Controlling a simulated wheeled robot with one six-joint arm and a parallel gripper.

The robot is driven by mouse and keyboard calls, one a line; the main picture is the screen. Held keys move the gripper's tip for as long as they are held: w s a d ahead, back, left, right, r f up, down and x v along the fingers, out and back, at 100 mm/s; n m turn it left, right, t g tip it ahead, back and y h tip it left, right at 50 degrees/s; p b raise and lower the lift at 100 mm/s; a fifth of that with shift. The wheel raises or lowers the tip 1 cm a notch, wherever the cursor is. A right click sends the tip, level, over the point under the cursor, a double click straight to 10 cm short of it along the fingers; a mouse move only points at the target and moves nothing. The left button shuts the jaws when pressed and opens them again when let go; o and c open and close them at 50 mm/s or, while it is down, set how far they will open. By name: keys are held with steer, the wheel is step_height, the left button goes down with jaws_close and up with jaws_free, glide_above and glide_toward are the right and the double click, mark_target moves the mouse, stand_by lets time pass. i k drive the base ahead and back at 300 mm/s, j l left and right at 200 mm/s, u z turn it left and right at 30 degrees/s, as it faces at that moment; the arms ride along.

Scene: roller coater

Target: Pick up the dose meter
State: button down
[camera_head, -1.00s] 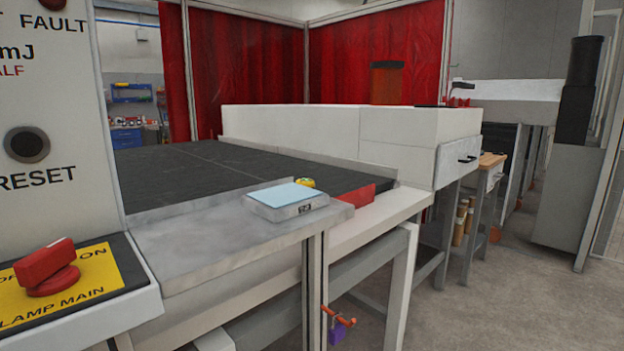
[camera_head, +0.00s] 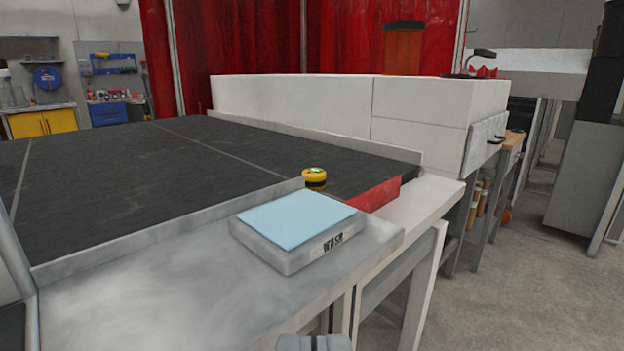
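A small round yellow puck with a dark band, which I take to be the dose meter (camera_head: 315,177), sits at the near right end of the dark conveyor belt (camera_head: 150,180), just behind a low grey box with a light blue top (camera_head: 298,220). The box partly overlaps its lower edge in the picture. What seems to be the tip of my gripper (camera_head: 314,343) shows at the bottom edge, well short of the puck and apart from it. Most of it is out of frame, so its opening cannot be made out.
The box rests on a grey metal ledge (camera_head: 130,305) in front of the belt. A red piece (camera_head: 377,194) lies at the belt's right end. A long white housing (camera_head: 290,105) stands behind the belt, with red curtains (camera_head: 250,40) beyond. Open floor (camera_head: 540,270) lies to the right.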

mark_target(315, 178)
steer(key=i+l, duration=0.35)
steer(key=i, duration=0.15)
steer(key=i+l, duration=0.35)
steer(key=i, duration=0.15)
